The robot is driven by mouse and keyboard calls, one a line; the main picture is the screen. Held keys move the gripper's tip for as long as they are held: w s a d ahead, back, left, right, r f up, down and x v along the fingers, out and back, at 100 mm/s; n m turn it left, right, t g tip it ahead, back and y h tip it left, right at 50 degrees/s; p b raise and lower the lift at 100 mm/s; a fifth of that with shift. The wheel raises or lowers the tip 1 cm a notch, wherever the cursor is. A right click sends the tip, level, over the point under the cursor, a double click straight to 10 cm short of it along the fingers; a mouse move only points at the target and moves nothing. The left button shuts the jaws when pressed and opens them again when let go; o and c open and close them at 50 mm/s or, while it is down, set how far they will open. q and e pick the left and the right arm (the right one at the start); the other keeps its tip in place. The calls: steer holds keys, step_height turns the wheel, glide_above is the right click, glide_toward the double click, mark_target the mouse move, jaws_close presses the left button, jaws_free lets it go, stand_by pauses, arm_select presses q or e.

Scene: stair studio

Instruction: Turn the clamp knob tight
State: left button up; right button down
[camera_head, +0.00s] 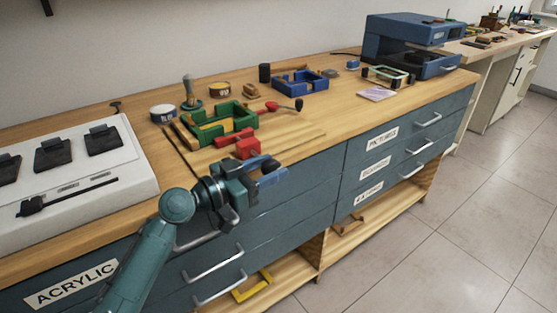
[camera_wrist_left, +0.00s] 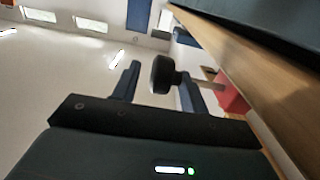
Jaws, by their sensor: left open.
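A red clamp (camera_head: 246,147) sits at the front edge of the wooden bench, just in front of a green frame (camera_head: 215,122). In the left wrist view the red clamp body (camera_wrist_left: 233,93) shows at the right, with a rod leading to a round black knob (camera_wrist_left: 163,74). My left gripper (camera_head: 266,174) is in front of the bench edge, by the clamp. In the left wrist view its two blue fingers (camera_wrist_left: 158,88) are apart, with the knob between them; I cannot tell whether either finger touches it. My right gripper is not in view.
A white panel with black pads (camera_head: 75,170) lies on the bench at left. A blue tray (camera_head: 300,82), a red-handled tool (camera_head: 285,106) and a blue machine (camera_head: 410,45) stand farther along. Drawer handles (camera_head: 218,262) project below the bench edge. The floor at right is clear.

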mark_target(280, 165)
arm_select(q)
steer(key=shift+x, duration=1.45)
steer(key=shift+c, duration=0.2)
steer(key=shift+d, duration=0.1)
steer(key=c, duration=0.6)
steer(key=shift+c, duration=0.7)
